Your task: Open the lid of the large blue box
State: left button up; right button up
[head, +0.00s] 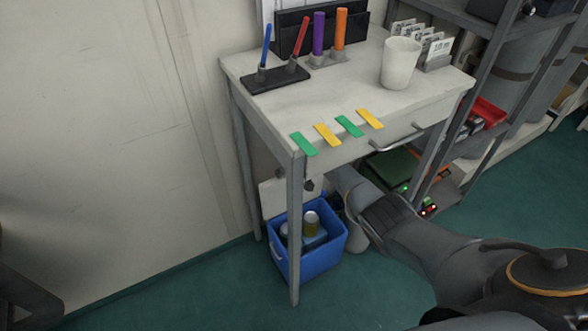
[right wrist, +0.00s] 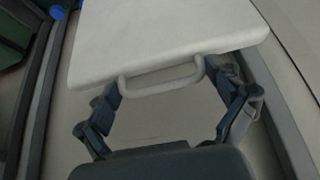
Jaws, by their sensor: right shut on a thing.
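The large blue box (head: 318,262) stands on the floor under the small table. Its white lid (head: 275,198) is raised, standing roughly upright at the back of the box, partly hidden by a table leg. In the right wrist view the lid (right wrist: 165,35) fills the upper middle, with its pale loop handle (right wrist: 160,82) at the near edge. My right gripper (right wrist: 168,84) is shut on this handle, its fingers at either side. In the head view my right arm reaches under the table from the right. My left gripper is not in view.
A can (head: 311,223) and other items sit in the box. The table (head: 345,85) overhangs it, carrying markers, a white cup (head: 400,63) and green and yellow tags. A metal shelf with a red tray (head: 488,112) stands right. Floor at the front left is clear.

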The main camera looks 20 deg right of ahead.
jog(key=shift+w+r, duration=0.25)
jog(key=shift+r, duration=0.1)
jog(key=o, duration=1.3)
jog(key=shift+o, duration=0.2)
jog(key=shift+s, duration=0.1)
jog(key=shift+f, duration=0.15)
jog(key=shift+s, duration=0.1)
jog(key=shift+s+r, duration=0.3)
jog(key=shift+r, duration=0.3)
jog(key=s+d+r, duration=0.1)
jog(key=s, duration=1.1)
jog(key=shift+s+r, duration=0.25)
jog(key=shift+s, duration=0.15)
